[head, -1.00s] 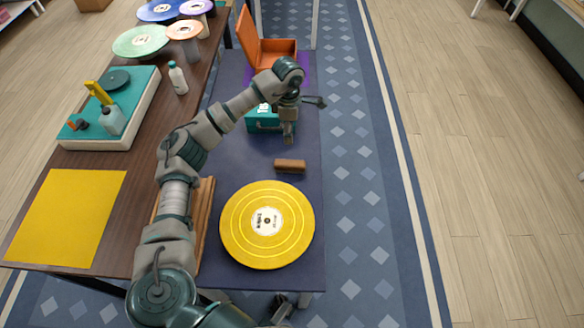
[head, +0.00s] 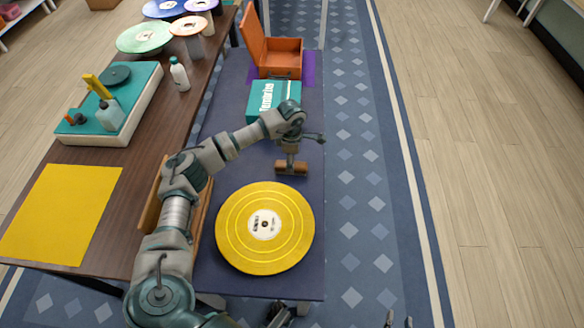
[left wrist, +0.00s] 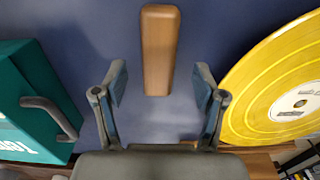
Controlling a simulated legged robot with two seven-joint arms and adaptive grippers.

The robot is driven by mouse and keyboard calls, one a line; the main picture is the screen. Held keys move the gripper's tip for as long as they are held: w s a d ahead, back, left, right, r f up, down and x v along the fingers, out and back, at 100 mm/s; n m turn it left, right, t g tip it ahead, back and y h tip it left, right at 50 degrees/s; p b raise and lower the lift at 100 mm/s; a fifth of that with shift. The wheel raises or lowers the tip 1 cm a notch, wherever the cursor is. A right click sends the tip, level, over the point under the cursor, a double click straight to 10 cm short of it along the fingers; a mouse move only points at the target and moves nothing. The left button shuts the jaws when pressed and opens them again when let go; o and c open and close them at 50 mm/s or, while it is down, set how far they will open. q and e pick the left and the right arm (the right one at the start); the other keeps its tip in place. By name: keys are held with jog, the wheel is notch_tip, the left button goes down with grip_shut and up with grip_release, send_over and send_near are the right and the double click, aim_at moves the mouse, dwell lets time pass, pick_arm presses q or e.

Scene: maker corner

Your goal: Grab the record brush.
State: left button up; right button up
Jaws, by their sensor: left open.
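The record brush (head: 299,168) is a small brown wooden block lying on the dark blue tabletop, between the yellow record and the teal case. In the left wrist view the brush (left wrist: 160,50) points lengthwise toward me, its near end centred between the two fingers. My left gripper (head: 290,163) is over the brush in the head view, partly covering it. In the left wrist view my left gripper (left wrist: 161,88) is open, with a clear gap on each side of the brush. My right gripper (head: 398,320) shows only its fingertips at the bottom edge, apart and empty.
A yellow record (head: 240,250) lies just in front of the brush. A teal case (head: 287,95) stands behind it, with an open orange case (head: 262,50) farther back. A wooden stand (head: 150,208) is beside my left arm. The tabletop right of the brush is narrow.

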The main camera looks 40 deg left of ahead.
pick_arm(q)
notch_tip(320, 180, down, 4)
jog(key=shift+w+f+b, duration=0.1)
jog(key=shift+b, duration=0.3)
jog(key=shift+a, duration=0.25)
pick_arm(e)
jog(key=shift+w+a+r+t, duration=0.35)
jog(key=shift+w+r+t, duration=0.15)
jog(key=shift+w+r, duration=0.05)
jog(key=shift+w+a+r+t, duration=0.3)
jog(key=shift+w+r+t, duration=0.2)
jog(key=shift+r, duration=0.05)
pick_arm(q)
jog(key=c, duration=1.3)
pick_arm(e)
jog(key=shift+d+f, duration=0.15)
jog(key=shift+d, duration=0.05)
pick_arm(q)
jog(key=shift+o, duration=0.2)
